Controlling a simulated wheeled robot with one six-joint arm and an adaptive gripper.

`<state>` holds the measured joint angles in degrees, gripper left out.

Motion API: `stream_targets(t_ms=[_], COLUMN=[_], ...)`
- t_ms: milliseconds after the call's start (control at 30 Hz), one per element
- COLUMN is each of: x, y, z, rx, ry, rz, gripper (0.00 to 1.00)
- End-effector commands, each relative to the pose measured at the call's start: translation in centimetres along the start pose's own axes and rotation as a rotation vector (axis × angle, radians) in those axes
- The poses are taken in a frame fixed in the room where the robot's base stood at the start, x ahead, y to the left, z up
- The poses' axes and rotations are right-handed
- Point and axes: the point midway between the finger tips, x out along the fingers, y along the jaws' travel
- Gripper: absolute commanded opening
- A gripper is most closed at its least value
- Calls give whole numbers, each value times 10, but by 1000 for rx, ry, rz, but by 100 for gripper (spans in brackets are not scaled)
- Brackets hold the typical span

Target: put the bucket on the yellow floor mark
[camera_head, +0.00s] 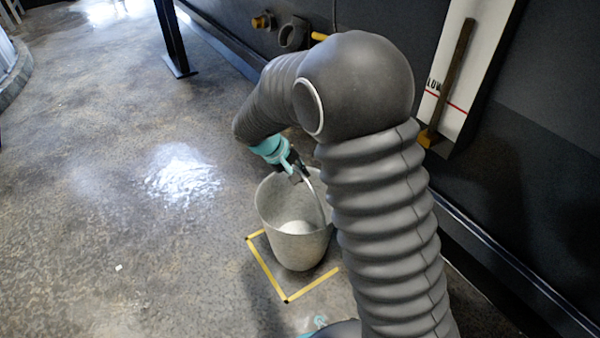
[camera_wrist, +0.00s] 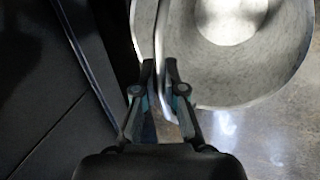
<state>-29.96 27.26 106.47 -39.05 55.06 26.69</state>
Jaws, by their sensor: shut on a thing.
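A grey metal bucket (camera_head: 293,240) is upright at the yellow floor mark (camera_head: 268,269), a taped outline on the concrete. In the head view the bucket overlaps the outline's inside; I cannot tell whether its base touches the floor. My gripper (camera_head: 298,172) is at the bucket's rim, shut on its thin handle. In the wrist view my gripper (camera_wrist: 165,90) has the metal handle between its fingers, and the bucket's open mouth (camera_wrist: 283,84) lies beyond, to the upper right. My arm hides the bucket's right side and part of the mark.
A dark wall with a low rail (camera_head: 500,262) runs along the right. A white gauge board (camera_head: 458,75) hangs on it, and pipe fittings (camera_head: 292,35) stick out farther back. A dark post (camera_head: 176,45) stands at the back left.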

Motion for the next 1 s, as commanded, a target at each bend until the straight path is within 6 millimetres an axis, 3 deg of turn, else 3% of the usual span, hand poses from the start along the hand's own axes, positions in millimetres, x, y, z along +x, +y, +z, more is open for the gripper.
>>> stream_targets(t_ms=[167,200,267,667,1000], x=[2,2,2,-4,-64], y=[-1,-1,-1,1,1], z=[0,0,0,0,-1], rx=[1,0,0,0,0], ry=[2,0,0,1,5], rz=[1,0,0,0,0], gripper=[0,19,34,34,34])
